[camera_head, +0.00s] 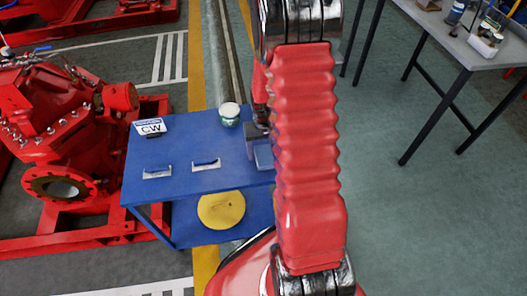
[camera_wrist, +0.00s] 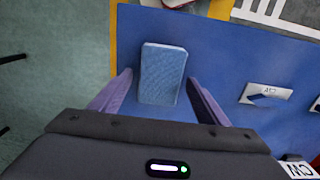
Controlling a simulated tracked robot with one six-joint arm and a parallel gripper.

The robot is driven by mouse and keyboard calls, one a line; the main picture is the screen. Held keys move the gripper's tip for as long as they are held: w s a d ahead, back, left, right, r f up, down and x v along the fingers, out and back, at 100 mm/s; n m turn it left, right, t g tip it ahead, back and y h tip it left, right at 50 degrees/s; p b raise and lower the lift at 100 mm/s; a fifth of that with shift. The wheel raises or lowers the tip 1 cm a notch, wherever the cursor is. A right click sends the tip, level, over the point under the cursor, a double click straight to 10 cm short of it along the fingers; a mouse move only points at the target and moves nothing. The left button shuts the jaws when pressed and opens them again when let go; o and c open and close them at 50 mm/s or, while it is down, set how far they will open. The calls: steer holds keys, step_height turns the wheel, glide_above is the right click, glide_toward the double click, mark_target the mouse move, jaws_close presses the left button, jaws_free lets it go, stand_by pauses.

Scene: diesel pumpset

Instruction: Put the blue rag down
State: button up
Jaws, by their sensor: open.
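The blue rag (camera_wrist: 163,62) is a light blue rectangle on the blue table top (camera_wrist: 225,55). In the wrist view my gripper (camera_wrist: 159,78) is open, with one purple finger on each side of the rag's near end. Gaps show between the fingers and the rag. In the head view the rag (camera_head: 264,155) lies near the right end of the blue table (camera_head: 185,135), partly hidden by my red arm. My gripper (camera_head: 257,133) is mostly hidden behind the arm there.
A white-lidded jar (camera_head: 229,115), a CW sign (camera_head: 151,127) and two small labelled holders (camera_head: 157,172) (camera_head: 206,165) stand on the table. A yellow disc (camera_head: 221,209) is on the lower shelf. A red pump (camera_head: 50,120) is at left, a grey table (camera_head: 470,45) at right. Floor between is clear.

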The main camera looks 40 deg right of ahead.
mark_target(264, 153)
step_height(264, 153, up, 12)
stand_by(0.7)
steer(key=shift+r, duration=0.1)
stand_by(0.3)
steer(key=s+a+r+n+t, duration=0.3)
steer(key=s+a+r, duration=0.1)
steer(key=a+r, duration=0.95)
steer(key=s+a+r+n+t, duration=0.2)
steer(key=s+a+r, duration=0.5)
steer(key=s, duration=0.3)
steer(key=shift+a+r+t, duration=0.3)
steer(key=shift+a+r, duration=0.1)
steer(key=shift+r, duration=0.25)
steer(key=shift+o, duration=0.5)
